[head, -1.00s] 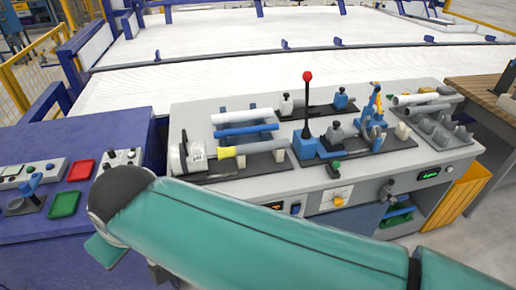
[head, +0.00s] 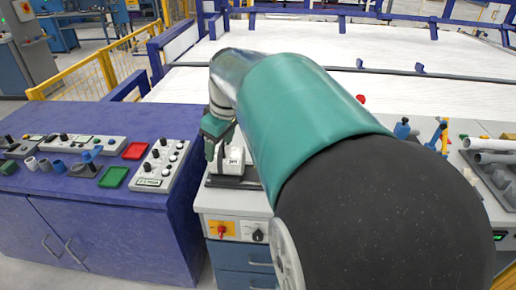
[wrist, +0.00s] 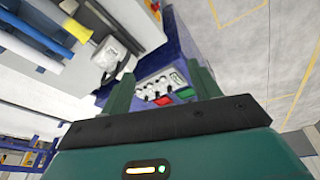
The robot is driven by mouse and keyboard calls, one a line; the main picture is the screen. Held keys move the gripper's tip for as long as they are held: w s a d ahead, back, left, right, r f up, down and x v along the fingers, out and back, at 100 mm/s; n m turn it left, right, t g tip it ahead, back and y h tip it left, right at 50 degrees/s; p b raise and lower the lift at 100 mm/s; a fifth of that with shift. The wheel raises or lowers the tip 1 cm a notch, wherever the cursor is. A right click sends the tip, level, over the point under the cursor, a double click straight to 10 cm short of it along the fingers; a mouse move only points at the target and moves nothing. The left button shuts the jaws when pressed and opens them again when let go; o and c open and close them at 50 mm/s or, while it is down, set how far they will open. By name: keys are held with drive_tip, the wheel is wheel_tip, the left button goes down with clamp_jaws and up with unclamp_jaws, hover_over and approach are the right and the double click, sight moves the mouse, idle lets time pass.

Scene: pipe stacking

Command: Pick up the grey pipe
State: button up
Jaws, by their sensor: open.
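In the wrist view, a grey pipe (wrist: 53,10) with a yellow collar (wrist: 77,30) lies at the upper left, beside a blue pipe (wrist: 38,38). In the head view, light grey pipes (head: 492,145) lie in a rack at the right edge. Which grey pipe is meant, I cannot tell. My gripper (wrist: 163,86) is open and empty. Its fingers point towards the control boxes and the blue table, and the collared pipe is off to their left. In the head view my gripper (head: 217,135) hangs over the bench's left end, and my arm hides the collared pipe.
A white block (head: 236,157) stands on the bench's left end. A blue table (head: 130,215) to the left bears control boxes (head: 160,165), a green tray (head: 114,177) and a red tray (head: 135,151). A yellow fence (head: 105,65) stands behind.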

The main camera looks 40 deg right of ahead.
drive_tip(key=w+d+f+n+y, duration=0.1)
drive_tip(key=d+f, duration=0.2)
drive_tip(key=d, duration=0.7)
drive_tip(key=w+d+f+n, duration=0.1)
drive_tip(key=d+f, duration=0.1)
drive_tip(key=d, duration=0.7)
drive_tip(key=s+d+f+n+y, duration=0.15)
drive_tip(key=d+f, duration=0.25)
drive_tip(key=d, duration=0.4)
drive_tip(key=s+d+f+n, duration=0.1)
drive_tip(key=s+d+f, duration=0.25)
drive_tip(key=d, duration=0.35)
drive_tip(key=x, duration=0.7)
drive_tip(key=shift+w+f, duration=0.2)
drive_tip(key=shift+f, duration=0.1)
drive_tip(key=shift+x, duration=2.95)
drive_tip(key=shift+d, duration=0.2)
drive_tip(key=c, duration=1.2)
